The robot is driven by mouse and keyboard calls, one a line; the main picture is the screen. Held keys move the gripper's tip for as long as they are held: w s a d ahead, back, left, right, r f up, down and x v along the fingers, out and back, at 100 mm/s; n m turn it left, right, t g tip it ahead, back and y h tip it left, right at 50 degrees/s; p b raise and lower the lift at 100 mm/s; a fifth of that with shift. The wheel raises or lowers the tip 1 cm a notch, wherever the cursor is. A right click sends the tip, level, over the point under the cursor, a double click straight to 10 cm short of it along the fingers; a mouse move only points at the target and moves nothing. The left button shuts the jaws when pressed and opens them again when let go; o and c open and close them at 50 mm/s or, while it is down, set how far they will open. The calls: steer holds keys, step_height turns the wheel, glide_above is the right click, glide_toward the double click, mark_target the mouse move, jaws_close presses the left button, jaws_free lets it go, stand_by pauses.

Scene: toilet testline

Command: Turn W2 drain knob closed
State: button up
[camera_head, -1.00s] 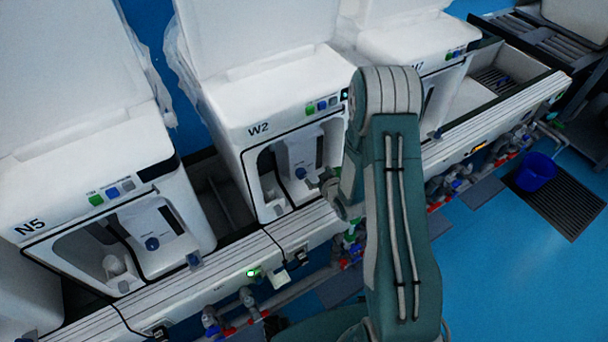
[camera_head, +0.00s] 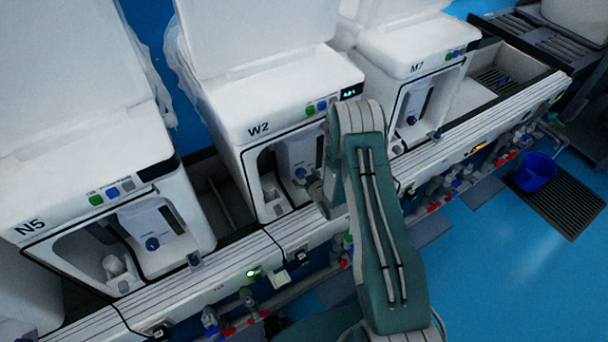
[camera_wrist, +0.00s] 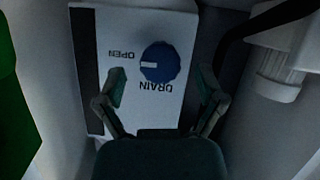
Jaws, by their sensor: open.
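The W2 unit (camera_head: 285,90) is a white machine with an open front bay. Its drain knob (camera_head: 301,173) is small and blue in the head view. In the wrist view the round blue knob (camera_wrist: 160,62) sits on a white panel (camera_wrist: 125,40), with upside-down "OPEN" and "DRAIN" lettering. Its white mark points left, toward "OPEN". My gripper (camera_wrist: 162,90) is open, with one finger on each side just below the knob in the picture. No contact with the knob shows. In the head view my gripper is at the W2 bay, mostly hidden by my arm.
White units N5 (camera_head: 75,180) and M7 (camera_head: 405,60) stand on either side of W2. A ledge (camera_head: 235,262) with switches and pipes runs along the front. In the wrist view a white cylindrical part (camera_wrist: 280,70) is at the right and a green surface (camera_wrist: 15,110) at the left.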

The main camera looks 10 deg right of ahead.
steer(key=shift+x, duration=0.8)
steer(key=c, duration=1.2)
steer(key=shift+o, duration=0.2)
